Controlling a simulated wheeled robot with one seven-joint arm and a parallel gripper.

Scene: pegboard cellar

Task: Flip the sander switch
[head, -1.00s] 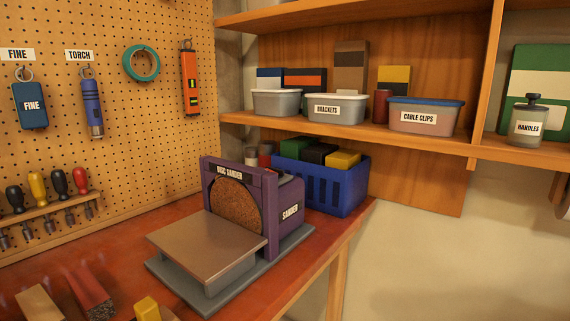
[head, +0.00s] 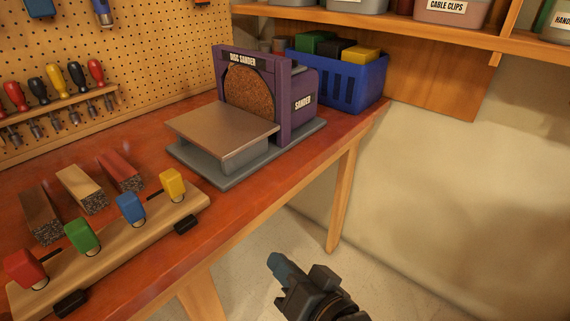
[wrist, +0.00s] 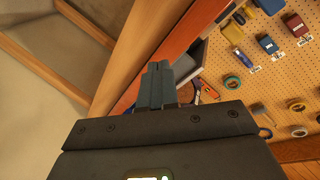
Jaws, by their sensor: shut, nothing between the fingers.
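The purple disc sander (head: 285,105) stands on the red-brown bench, with a brown disc and a grey table in front of it; its label reads SANDER. I make out no switch on its visible faces. Nearer on the bench is a wooden strip (head: 150,222) carrying red (head: 25,268), green (head: 83,236), blue (head: 131,207) and yellow (head: 172,185) blocks, with no readable labels. My gripper (head: 276,262) is shut and empty, in front of the bench edge and right of the strip. Its closed fingers also show in the wrist view (wrist: 155,75).
A blue crate (head: 340,85) stands behind the sander. Wood offcuts (head: 82,188) lie behind the strip, and screwdrivers (head: 55,83) hang on the pegboard. Bench legs (head: 343,200) stand below the front edge. Floor and wall to the right are clear.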

